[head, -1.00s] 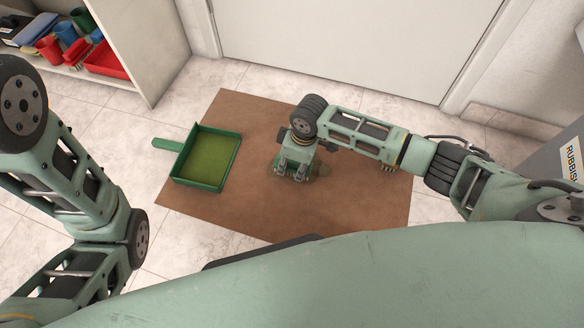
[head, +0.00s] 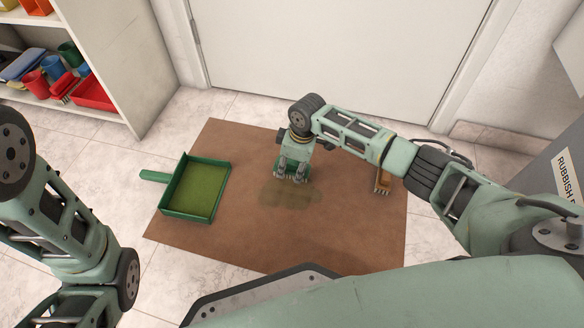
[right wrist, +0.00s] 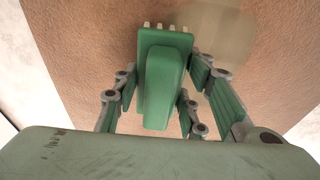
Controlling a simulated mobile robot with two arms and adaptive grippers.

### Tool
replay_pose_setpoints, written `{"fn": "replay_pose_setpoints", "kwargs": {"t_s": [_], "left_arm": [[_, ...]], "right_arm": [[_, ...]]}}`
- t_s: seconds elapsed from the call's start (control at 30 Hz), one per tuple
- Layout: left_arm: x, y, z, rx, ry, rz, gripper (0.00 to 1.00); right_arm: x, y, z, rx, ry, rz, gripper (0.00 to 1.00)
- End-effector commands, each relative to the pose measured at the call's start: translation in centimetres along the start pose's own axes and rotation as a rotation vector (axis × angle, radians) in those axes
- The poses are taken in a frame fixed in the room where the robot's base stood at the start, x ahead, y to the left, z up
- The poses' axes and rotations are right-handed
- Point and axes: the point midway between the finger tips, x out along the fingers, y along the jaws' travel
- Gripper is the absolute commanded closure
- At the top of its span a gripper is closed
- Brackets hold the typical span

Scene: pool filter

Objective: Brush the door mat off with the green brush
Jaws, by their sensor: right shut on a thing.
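The brown door mat (head: 230,240) lies on the tiled floor in front of a white door. A dusty, greenish-brown patch (head: 288,193) shows on its middle, and a pale part of it shows at the top of the right wrist view. My right gripper (head: 292,168) is shut on the green brush (right wrist: 160,85), over the mat just behind the patch. The brush's pale bristles show at its top edge in the right wrist view. I cannot tell whether they touch the mat. My left arm is at the left edge of the head view; its gripper is out of frame.
A green dustpan (head: 196,190) lies on the left part of the mat, handle to the left. A wooden-backed brush (head: 382,181) is on the mat's right side, partly behind my arm. A shelf (head: 150,90) with coloured items stands upper left; a grey rubbish bin (head: 560,150) stands right.

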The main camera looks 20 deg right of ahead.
Motion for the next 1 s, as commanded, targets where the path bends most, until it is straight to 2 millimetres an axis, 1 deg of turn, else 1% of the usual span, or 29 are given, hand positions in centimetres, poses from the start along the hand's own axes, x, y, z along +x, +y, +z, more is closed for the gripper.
{"fn": "replay_pose_setpoints", "kwargs": {"t_s": [0.37,0.93,0.97,1.0], "left_arm": [[-0.1,0.0,0.0,0.000,-0.001,0.000,0.60],[-0.8,0.1,-0.2,0.001,-0.003,-0.001,0.60],[-0.8,0.1,-0.2,0.001,-0.003,-0.001,0.60],[-0.7,0.1,-0.1,0.001,-0.003,-0.001,0.60]], "right_arm": [[0.1,0.0,0.0,0.000,0.001,0.001,0.86],[1.4,0.0,0.2,-0.001,0.001,0.001,0.86],[1.4,0.0,0.2,-0.001,0.001,0.001,0.61],[1.4,0.0,0.2,-0.001,0.001,0.001,0.57]]}}
